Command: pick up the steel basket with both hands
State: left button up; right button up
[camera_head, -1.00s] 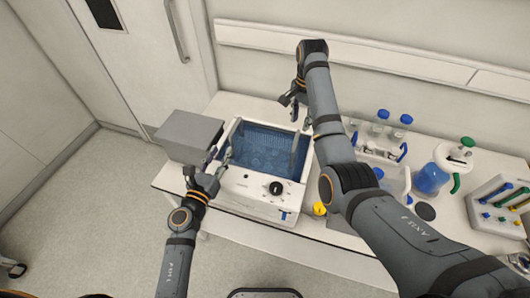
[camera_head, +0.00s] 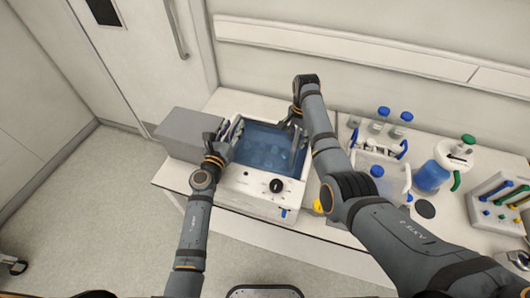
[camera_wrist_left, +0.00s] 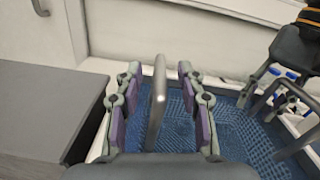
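The steel basket (camera_head: 262,150) sits in the white bath (camera_head: 262,186) and looks blue through the liquid. Its mesh (camera_wrist_left: 240,130) shows in the left wrist view. My left gripper (camera_head: 226,131) is at the basket's left handle. In the left wrist view that handle (camera_wrist_left: 158,95) stands upright between the open fingers (camera_wrist_left: 160,108), with gaps on both sides. My right gripper (camera_head: 293,120) is above the bath's right end, close to the right handle (camera_wrist_left: 298,146). Its fingers look apart; the arm partly hides them in the head view.
A grey box (camera_head: 184,134) stands left of the bath. Right of it are a clear container (camera_head: 383,168), blue-capped bottles (camera_head: 400,125), a wash bottle (camera_head: 440,170) and a tube rack (camera_head: 498,205). The wall is close behind.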

pick_arm(q)
jog(key=shift+s, duration=0.1)
jog(key=c, duration=0.4)
pick_arm(e)
jog(key=shift+s+r, duration=0.1)
jog(key=c, duration=0.4)
pick_arm(q)
grip_shut()
pick_arm(e)
grip_shut()
pick_arm(q)
jog(key=shift+r, duration=0.1)
